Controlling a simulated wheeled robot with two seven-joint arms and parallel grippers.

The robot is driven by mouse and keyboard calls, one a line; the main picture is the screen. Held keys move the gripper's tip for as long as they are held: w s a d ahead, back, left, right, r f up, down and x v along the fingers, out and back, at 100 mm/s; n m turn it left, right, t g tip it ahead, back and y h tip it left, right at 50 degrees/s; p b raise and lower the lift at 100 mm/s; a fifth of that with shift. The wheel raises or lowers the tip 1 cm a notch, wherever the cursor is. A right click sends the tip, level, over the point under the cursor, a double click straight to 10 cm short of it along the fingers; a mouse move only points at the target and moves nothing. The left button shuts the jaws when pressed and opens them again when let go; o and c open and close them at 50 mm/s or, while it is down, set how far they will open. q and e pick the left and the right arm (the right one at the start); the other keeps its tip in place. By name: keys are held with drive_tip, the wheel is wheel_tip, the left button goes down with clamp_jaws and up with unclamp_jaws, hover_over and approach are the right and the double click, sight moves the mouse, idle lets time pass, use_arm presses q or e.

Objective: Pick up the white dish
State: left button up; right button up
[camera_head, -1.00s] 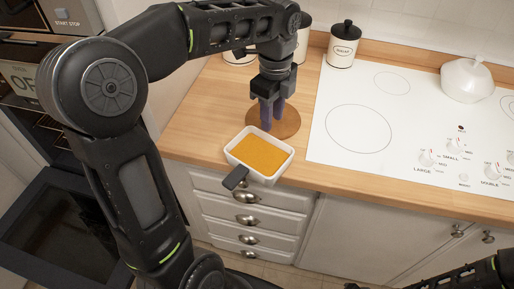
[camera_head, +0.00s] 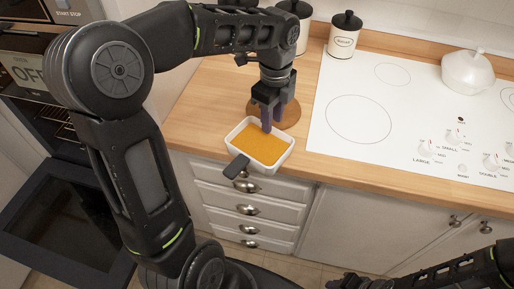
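The white dish (camera_head: 240,134) is rectangular and holds a flat orange-yellow filling (camera_head: 262,146). It sits on the wooden counter close to its front edge. A dark flat handle-like piece (camera_head: 237,166) shows at its near left corner. My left gripper (camera_head: 271,118) points down at the dish's far side. Its two purple-grey fingers look a little apart. The nearer finger overlaps the far rim in the picture; whether it touches is unclear. My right arm comes in at the lower right, with its gripper (camera_head: 352,283) partly cut off at the bottom edge.
A round wooden board (camera_head: 290,115) lies behind the dish. A white cooktop (camera_head: 330,135) is to the right, with a white lidded pot (camera_head: 467,75). Canisters (camera_head: 343,38) stand at the back. Drawers (camera_head: 270,188) are below. An oven door (camera_head: 60,225) hangs open at the left.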

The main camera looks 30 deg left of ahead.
sight(264, 153)
use_arm(q)
drive_tip(key=shift+f, duration=1.9)
drive_tip(key=shift+d, duration=0.1)
drive_tip(key=shift+c, duration=0.2)
clamp_jaws()
